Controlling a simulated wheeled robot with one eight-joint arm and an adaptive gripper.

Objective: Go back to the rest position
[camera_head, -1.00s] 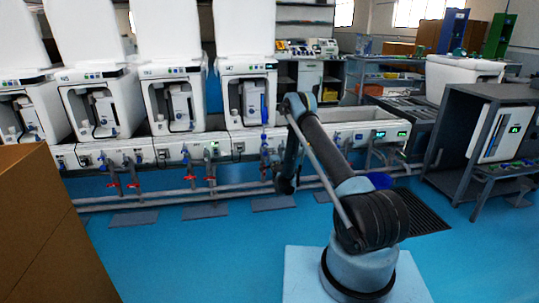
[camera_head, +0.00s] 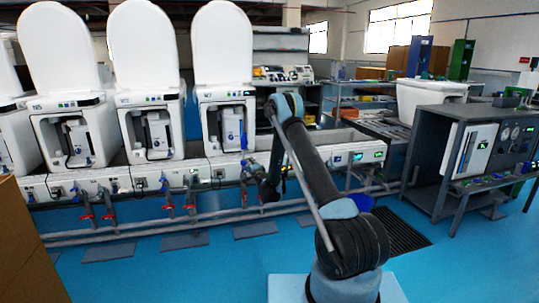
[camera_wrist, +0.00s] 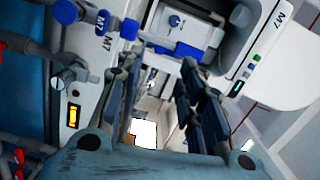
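My arm stretches from the lower right of the head view toward the row of white toilets. My gripper (camera_head: 268,190) hangs low in front of the bench below a toilet (camera_head: 227,120); it is dark and small there, and its fingers are hard to make out. In the wrist view my gripper (camera_wrist: 160,78) shows two dark fingers spread apart. I see nothing held in the gap between them. Close beyond the fingers are a white unit marked M7 (camera_wrist: 285,30) with blue buttons, and piping with a metal valve (camera_wrist: 72,75) on the left.
Toilets with raised lids (camera_head: 222,42) stand along the white bench (camera_head: 115,185). Pipes with red valves (camera_head: 168,207) run below it. A brown box (camera_head: 25,245) is at the lower left, a grey test cabinet (camera_head: 432,150) at the right. Blue floor (camera_head: 160,275) lies open between.

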